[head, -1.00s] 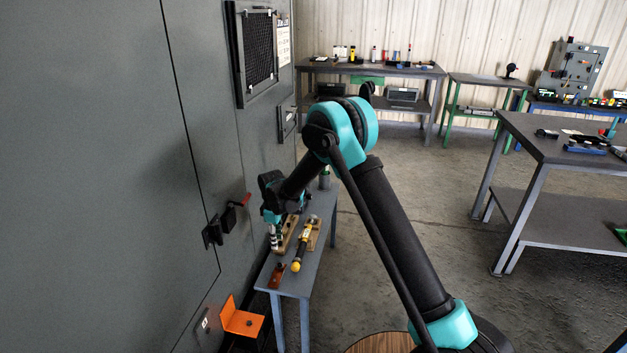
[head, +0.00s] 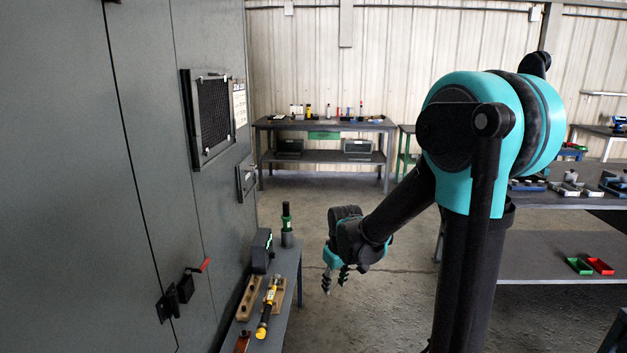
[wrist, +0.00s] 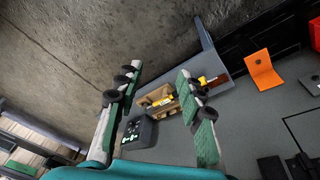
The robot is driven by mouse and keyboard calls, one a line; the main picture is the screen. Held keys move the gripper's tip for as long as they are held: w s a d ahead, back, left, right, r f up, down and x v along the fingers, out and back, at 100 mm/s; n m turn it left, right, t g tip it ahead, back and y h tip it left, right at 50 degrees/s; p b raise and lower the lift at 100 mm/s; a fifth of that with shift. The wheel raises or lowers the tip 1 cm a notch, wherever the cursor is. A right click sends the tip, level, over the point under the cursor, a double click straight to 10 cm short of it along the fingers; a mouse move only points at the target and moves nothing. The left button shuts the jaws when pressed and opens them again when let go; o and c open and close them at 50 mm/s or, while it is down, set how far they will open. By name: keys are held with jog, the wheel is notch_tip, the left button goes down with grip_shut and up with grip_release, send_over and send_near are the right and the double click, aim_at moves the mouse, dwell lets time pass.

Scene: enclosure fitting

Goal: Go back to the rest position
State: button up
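My gripper (head: 335,281) hangs in the air to the right of the narrow bench (head: 284,281) in the head view, clear of its edge. Its fingers are spread apart in the wrist view (wrist: 150,110), with nothing held between them. A yellow and black tool (head: 268,306) lies on a wooden holder (head: 249,297) on the bench. The yellow tool also shows beyond the fingers in the wrist view (wrist: 160,102).
The tall grey enclosure (head: 75,200) fills the left side, with a red-handled latch (head: 185,284) and a vent panel (head: 212,118). A workbench (head: 325,124) stands at the back wall. Another table (head: 560,201) is at the right. Open floor (head: 345,211) lies between.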

jog(key=s+d+f+m+t, duration=0.1)
jog(key=s+d+m, duration=0.5)
jog(key=s+d, duration=0.6)
jog(key=s+f, duration=0.1)
jog(key=s, duration=0.3)
jog(key=shift+s+d+m+t+h, duration=0.4)
jog(key=shift+w, duration=0.1)
jog(key=shift+c, duration=0.5)
